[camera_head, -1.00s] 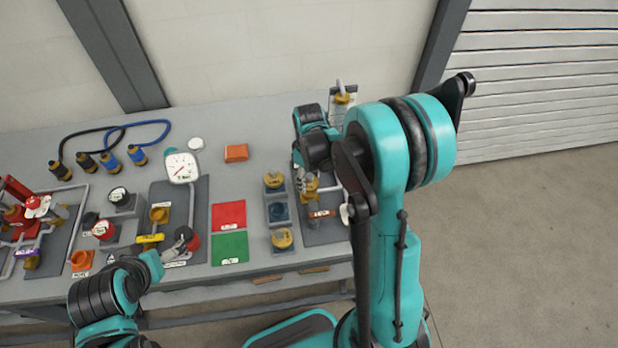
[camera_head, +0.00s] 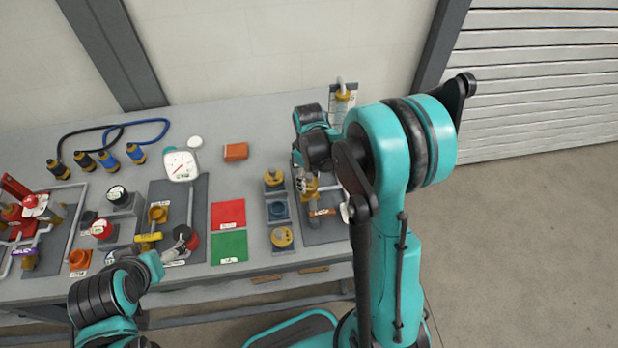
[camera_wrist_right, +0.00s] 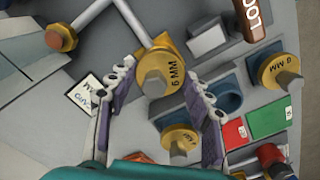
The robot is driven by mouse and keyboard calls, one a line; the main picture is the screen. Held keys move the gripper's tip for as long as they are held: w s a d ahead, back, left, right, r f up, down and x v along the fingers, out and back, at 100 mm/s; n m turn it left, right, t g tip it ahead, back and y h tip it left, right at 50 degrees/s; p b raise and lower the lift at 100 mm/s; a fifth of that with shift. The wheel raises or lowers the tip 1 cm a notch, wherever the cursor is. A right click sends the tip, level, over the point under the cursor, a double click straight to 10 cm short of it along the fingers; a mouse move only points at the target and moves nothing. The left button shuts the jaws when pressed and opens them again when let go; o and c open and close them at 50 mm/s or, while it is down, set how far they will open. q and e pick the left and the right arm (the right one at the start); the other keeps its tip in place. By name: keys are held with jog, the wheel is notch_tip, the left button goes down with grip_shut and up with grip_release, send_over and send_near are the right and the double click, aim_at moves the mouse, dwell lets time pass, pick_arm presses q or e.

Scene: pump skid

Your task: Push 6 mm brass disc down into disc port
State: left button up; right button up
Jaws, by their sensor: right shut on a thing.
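The 6 mm brass disc (camera_wrist_right: 165,66), marked "6 MM" with a grey stem, sits between the fingers of my right gripper (camera_wrist_right: 160,84) in the right wrist view. The gripper is shut on it. The brass disc port (camera_wrist_right: 172,42) shows behind the disc's edge, at the end of a grey pipe. The disc hides most of the port, so how deep it sits cannot be told. In the head view my right gripper (camera_head: 306,183) is at the port on the right-hand panel. My left gripper (camera_head: 181,243) is near the gauge panel; its jaws are too small to read.
A rack beside the port holds two other brass discs (camera_head: 282,237) (camera_head: 274,178), with an empty blue seat (camera_head: 278,211) between them. A lock tag (camera_wrist_right: 252,14) lies close by. Red (camera_head: 228,214) and green (camera_head: 229,247) mats lie left of the rack.

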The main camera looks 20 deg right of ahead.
jog(key=shift+f+b, duration=1.15)
jog(key=shift+f, duration=0.2)
jog(key=o, duration=1.4)
jog(key=shift+r, duration=0.1)
jog(key=shift+c, duration=0.2)
jog(key=shift+r, duration=0.1)
notch_tip(320, 180, up, 12)
jog(key=shift+f, duration=0.1)
jog(key=s+a+m+t+b, duration=0.1)
jog(key=s+a+m+t, duration=0.2)
jog(key=s, duration=0.4)
jog(key=s+a+m+t+b, duration=0.1)
jog(key=s+a+m+t, duration=0.2)
jog(key=s, duration=0.4)
jog(key=shift+r+t, duration=0.35)
jog(key=shift+t, duration=0.25)
